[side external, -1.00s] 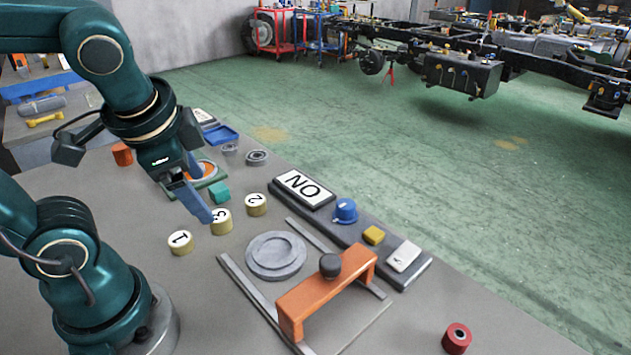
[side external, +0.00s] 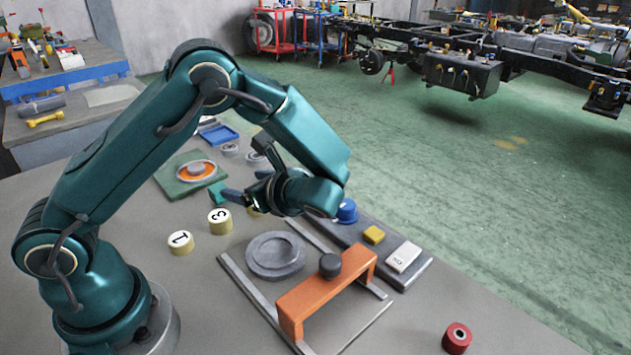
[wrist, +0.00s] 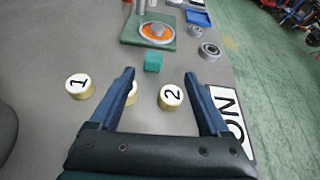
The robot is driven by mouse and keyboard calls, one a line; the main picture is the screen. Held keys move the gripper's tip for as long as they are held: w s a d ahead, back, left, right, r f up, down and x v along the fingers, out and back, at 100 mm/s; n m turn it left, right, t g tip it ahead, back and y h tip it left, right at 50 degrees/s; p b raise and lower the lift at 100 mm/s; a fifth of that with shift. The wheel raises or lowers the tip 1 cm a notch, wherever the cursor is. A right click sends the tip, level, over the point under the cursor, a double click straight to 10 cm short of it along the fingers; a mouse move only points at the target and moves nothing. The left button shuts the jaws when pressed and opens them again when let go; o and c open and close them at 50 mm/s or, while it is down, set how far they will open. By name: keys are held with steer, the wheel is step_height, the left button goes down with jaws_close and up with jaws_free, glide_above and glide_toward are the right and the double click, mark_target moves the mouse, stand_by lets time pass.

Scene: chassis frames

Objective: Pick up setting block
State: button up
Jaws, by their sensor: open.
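A small teal block (side external: 217,193), the likeliest setting block, sits on the grey bench beside a green plate. In the wrist view the teal block (wrist: 153,61) lies beyond my fingertips, roughly centred between them. My gripper (wrist: 160,75) is open and empty, its two blue fingers spread apart. In the side view my gripper (side external: 246,185) points left above the bench. Numbered round pucks stand near: puck 1 (side external: 180,242), puck 3 (side external: 219,221) and puck 2 (wrist: 171,97). The left finger partly hides puck 3 in the wrist view.
The green plate (side external: 190,174) carries an orange ring. A grey disc (side external: 275,255) and an orange bridge (side external: 325,295) with a dark knob stand in front. A red roller (side external: 457,338) stands right.

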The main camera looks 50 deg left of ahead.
mark_target(225, 203)
steer(key=shift+s+d+f+m, duration=0.1)
steer(key=shift+s+f+m, duration=0.1)
steer(key=shift+f, duration=0.25)
steer(key=shift+s+d+f+m, duration=0.1)
steer(key=shift+f+m, duration=0.1)
steer(key=shift+f, duration=0.25)
steer(key=x, duration=0.6)
steer(key=shift+a+f, duration=0.15)
steer(key=shift+a, duration=0.1)
steer(key=shift+s+f+x, duration=0.1)
steer(key=shift+x, duration=1.25)
steer(key=shift+s+f+x, duration=0.1)
steer(key=shift+f+x, duration=0.05)
steer(key=shift+x, duration=1.2)
steer(key=shift+d, duration=0.15)
steer(key=shift+c, duration=0.3)
jaws_close()
